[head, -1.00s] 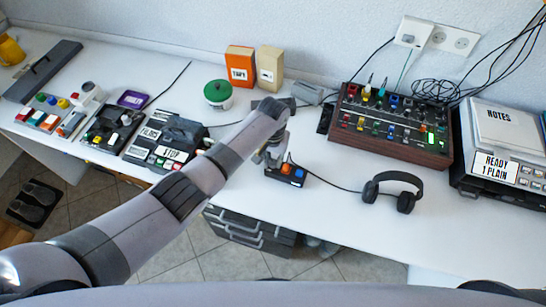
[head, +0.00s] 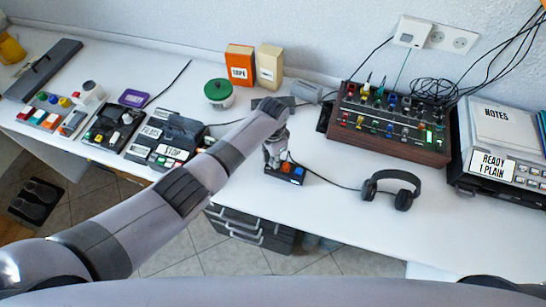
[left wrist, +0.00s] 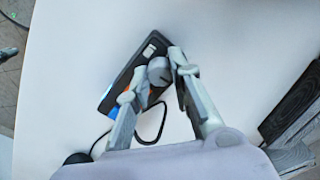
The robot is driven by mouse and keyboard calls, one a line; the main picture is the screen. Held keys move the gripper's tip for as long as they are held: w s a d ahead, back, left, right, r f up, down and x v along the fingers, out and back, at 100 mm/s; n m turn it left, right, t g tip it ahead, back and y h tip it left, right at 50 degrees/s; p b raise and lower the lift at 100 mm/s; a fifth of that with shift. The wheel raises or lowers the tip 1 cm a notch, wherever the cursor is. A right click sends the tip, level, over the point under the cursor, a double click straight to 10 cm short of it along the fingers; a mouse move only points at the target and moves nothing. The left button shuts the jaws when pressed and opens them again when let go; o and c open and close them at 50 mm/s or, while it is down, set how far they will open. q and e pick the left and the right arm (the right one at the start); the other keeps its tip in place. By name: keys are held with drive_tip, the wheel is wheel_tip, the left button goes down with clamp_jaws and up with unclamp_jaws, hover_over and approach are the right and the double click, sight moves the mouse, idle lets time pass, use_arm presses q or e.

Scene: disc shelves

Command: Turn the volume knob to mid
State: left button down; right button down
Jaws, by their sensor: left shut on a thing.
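A small dark control box (head: 291,174) with an orange and a blue button sits near the table's front edge. It also shows in the left wrist view (left wrist: 108,104), with a white label or switch at its far end. A grey round knob (left wrist: 159,71) stands on the box. My left gripper (head: 273,162) is over the box's left end in the head view. In the left wrist view the fingers (left wrist: 157,66) are on either side of the knob and shut on it. In the head view the gripper hides the knob. My right gripper is not in view.
Black headphones (head: 392,188) lie right of the box, with a cable between. A mixer (head: 390,140) stands behind, and a device with a notes pad (head: 500,128) at the right. A green-lidded pot (head: 218,92) and button panels (head: 165,148) are left. Table around the headphones is clear.

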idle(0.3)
use_arm(q)
drive_tip(key=c, duration=1.4)
unclamp_jaws()
wheel_tip(320, 180, up, 12)
drive_tip(key=shift+r, duration=0.1)
